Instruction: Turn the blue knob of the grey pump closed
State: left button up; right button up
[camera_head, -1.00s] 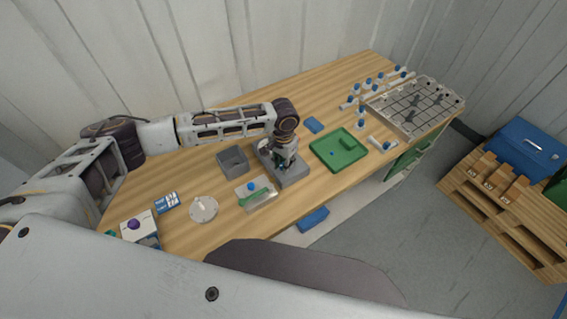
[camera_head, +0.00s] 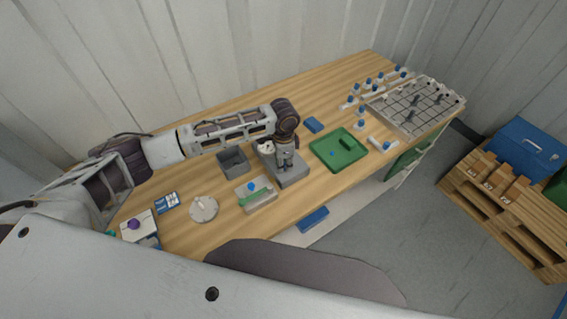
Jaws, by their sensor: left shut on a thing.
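The grey pump (camera_head: 295,176) is a grey block near the middle of the table, with a white round part (camera_head: 266,147) on its back left. My left gripper (camera_head: 285,167) points down over the pump and is shut. Its fingers cover the spot where they grip, so the blue knob is hidden now; the gripper appears to be closed on it. I cannot read the knob's angle. My right gripper is not in view.
Left of the pump stand an open grey box (camera_head: 233,161), a pale block with a blue top and green bar (camera_head: 256,195) and a white disc (camera_head: 203,208). A green tray (camera_head: 338,152) lies close on the right. A white rack (camera_head: 415,106) stands at the far right.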

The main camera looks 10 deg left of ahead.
pick_arm(q)
jog(key=m, duration=0.6)
jog(key=shift+w+r, duration=0.1)
jog(key=shift+m, duration=0.4)
dwell(0.3)
jog(key=o, duration=1.1)
jog(key=shift+c, duration=0.2)
notch_tip(320, 180, up, 12)
dwell(0.6)
